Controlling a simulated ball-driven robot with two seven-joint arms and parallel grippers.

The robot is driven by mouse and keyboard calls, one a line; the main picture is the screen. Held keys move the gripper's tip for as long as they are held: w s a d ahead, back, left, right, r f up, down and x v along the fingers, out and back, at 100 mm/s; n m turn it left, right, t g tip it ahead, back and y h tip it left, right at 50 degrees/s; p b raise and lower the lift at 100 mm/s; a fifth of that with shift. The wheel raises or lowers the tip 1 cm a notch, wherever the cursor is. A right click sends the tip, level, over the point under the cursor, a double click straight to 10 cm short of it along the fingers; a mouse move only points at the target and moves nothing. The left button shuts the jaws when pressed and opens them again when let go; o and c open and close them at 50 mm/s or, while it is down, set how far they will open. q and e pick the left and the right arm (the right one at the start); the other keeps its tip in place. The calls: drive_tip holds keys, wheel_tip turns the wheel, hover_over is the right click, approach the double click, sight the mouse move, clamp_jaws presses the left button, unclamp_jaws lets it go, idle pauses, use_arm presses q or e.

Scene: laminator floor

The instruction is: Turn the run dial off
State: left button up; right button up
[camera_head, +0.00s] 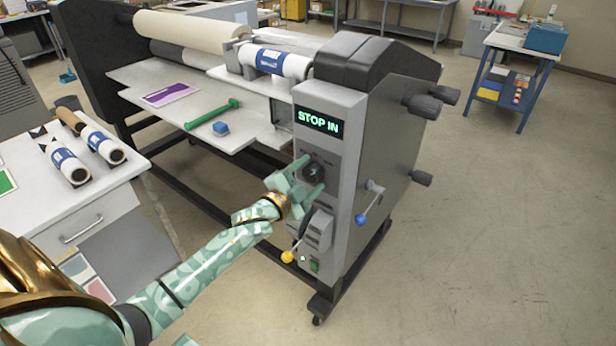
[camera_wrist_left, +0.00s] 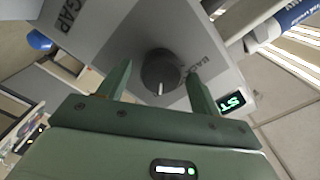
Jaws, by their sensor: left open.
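The run dial (camera_head: 314,172) is a dark round knob on the grey end panel of the laminator, below the display (camera_head: 318,121) that reads "STOP IN" in green. In the left wrist view the dial (camera_wrist_left: 160,68) is dark with a white pointer mark toward the bottom of the picture. My left gripper (camera_head: 309,176) is open, with its two green fingers on either side of the dial. My right gripper is not in view.
Below the dial are a yellow-knobbed lever (camera_head: 288,256) and a green switch (camera_head: 314,266). A blue-knobbed lever (camera_head: 361,219) sticks out at the right side. A white cabinet (camera_head: 95,205) with film rolls stands at left. Open floor lies to the right.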

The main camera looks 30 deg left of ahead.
use_arm(q)
drive_tip(key=c, duration=1)
